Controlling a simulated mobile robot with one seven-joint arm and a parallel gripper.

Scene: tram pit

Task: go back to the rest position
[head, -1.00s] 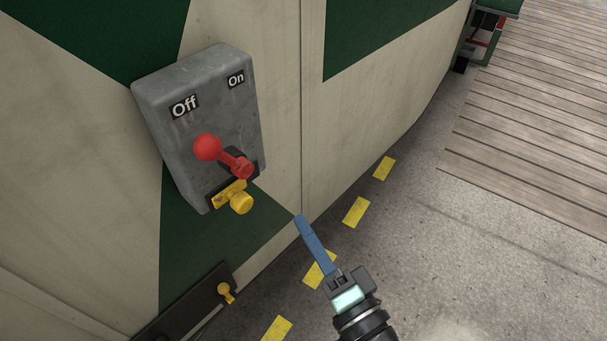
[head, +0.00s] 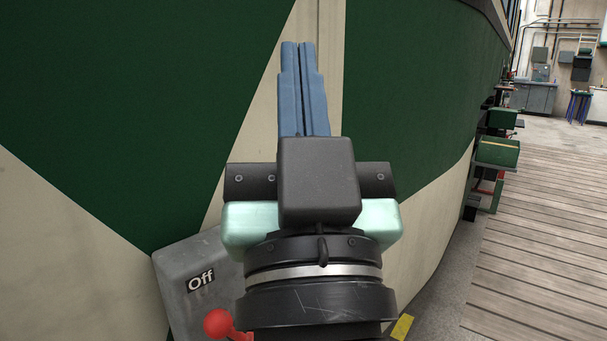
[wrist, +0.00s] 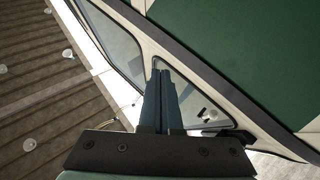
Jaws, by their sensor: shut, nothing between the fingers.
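My gripper (head: 305,60) points upward in the middle of the head view, in front of the green and cream tram side. Its two blue fingers lie together with nothing between them. In the wrist view the blue fingers (wrist: 161,80) also show side by side, with tram windows beyond. The grey switch box (head: 190,290) is at the lower left of the head view, partly hidden behind my gripper. Its "Off" label and part of a red lever knob (head: 217,323) show. The rest of the lever and the "On" label are hidden.
The tram side (head: 80,100) fills the left and middle, close behind my gripper. A wooden plank floor (head: 540,270) lies open on the right. Green boxes (head: 497,152) stand along the tram farther back. A yellow floor mark (head: 402,326) shows at the bottom.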

